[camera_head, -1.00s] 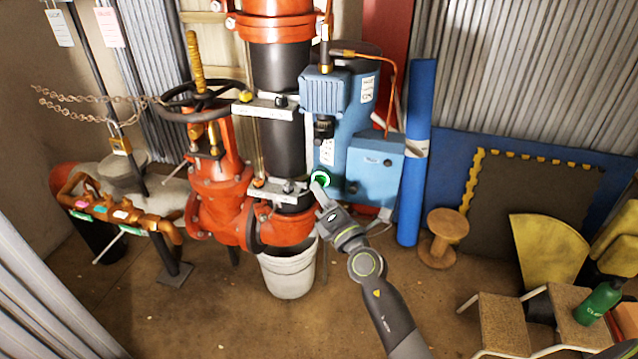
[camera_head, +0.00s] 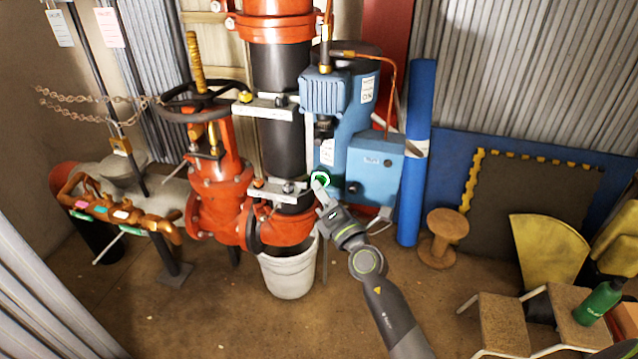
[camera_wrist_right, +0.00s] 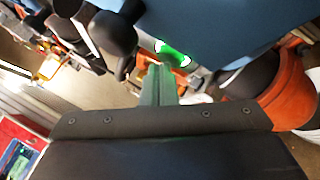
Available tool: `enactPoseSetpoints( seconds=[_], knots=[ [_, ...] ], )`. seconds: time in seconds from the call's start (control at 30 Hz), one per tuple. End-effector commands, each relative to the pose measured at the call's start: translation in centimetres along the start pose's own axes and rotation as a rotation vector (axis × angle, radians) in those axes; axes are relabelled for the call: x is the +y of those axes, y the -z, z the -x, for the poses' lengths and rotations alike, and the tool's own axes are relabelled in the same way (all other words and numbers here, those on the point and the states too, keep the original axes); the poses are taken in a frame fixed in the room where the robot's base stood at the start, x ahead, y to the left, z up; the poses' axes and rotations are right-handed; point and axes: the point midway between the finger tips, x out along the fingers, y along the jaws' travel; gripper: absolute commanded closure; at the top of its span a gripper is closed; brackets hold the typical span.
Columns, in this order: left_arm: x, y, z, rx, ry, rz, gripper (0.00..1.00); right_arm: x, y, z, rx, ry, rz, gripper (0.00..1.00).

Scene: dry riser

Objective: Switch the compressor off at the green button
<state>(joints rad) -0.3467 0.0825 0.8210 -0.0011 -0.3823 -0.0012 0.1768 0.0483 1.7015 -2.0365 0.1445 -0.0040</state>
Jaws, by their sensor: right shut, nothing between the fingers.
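The blue compressor (camera_head: 352,125) stands right of the black and red riser pipe. Its green button (camera_head: 321,179) sits in a pale ring low on its left side. My right gripper (camera_head: 318,189) is shut and empty, with its fingertips at the lower edge of the button in the head view. In the right wrist view the bright green button (camera_wrist_right: 172,52) shows just beyond the tips of the closed fingers (camera_wrist_right: 158,84). I cannot tell whether the tips touch it. My left gripper is not in view.
The red valve (camera_head: 218,185) and riser flange stand close left of the button. A white bucket (camera_head: 288,272) is below. A blue roll (camera_head: 417,150) stands to the right, with a wooden spool (camera_head: 442,238) by it. Open floor lies in front.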

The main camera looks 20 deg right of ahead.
Motion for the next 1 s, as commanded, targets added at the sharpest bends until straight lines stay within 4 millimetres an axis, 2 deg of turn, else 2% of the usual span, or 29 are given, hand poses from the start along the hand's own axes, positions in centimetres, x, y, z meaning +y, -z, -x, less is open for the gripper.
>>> enactPoseSetpoints(
  seconds=[0.4, 1.0],
  knots=[
    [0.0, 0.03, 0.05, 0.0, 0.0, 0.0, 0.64, -0.09, -0.21, -0.21, -0.001, -0.001, 0.001, 1.0],
    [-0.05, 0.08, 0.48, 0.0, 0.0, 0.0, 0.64, 0.55, 0.42, 0.67, -0.001, 0.0, -0.001, 1.0]
  ],
)
